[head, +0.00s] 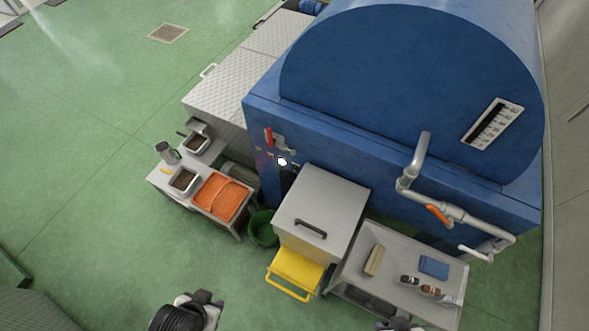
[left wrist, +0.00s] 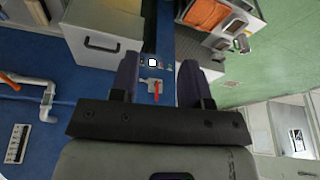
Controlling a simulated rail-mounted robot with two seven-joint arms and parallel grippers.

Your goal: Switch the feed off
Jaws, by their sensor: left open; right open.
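On the front of the blue machine (head: 395,150) a red lever (head: 268,138) sits on a grey fitting, upright in the head view. A bright white spot (head: 282,161) with small coloured marks beside it is just below; I cannot tell whether it is a lamp or a switch. In the left wrist view the red lever (left wrist: 156,88) and white square (left wrist: 152,62) appear between the fingers, at a distance. My left gripper (head: 205,297) is open and empty, apart from the machine, with its open fingers in the left wrist view (left wrist: 158,75). My right gripper (head: 400,325) is mostly cut off at the bottom edge.
A grey cabinet (head: 325,200) with a yellow step (head: 295,270) stands before the machine. A table (head: 232,229) with orange trays is left, and a green bucket (head: 263,228) between. A grey cart (head: 350,268) and a pipe with an orange handle (head: 438,214) are right. Green floor is clear left.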

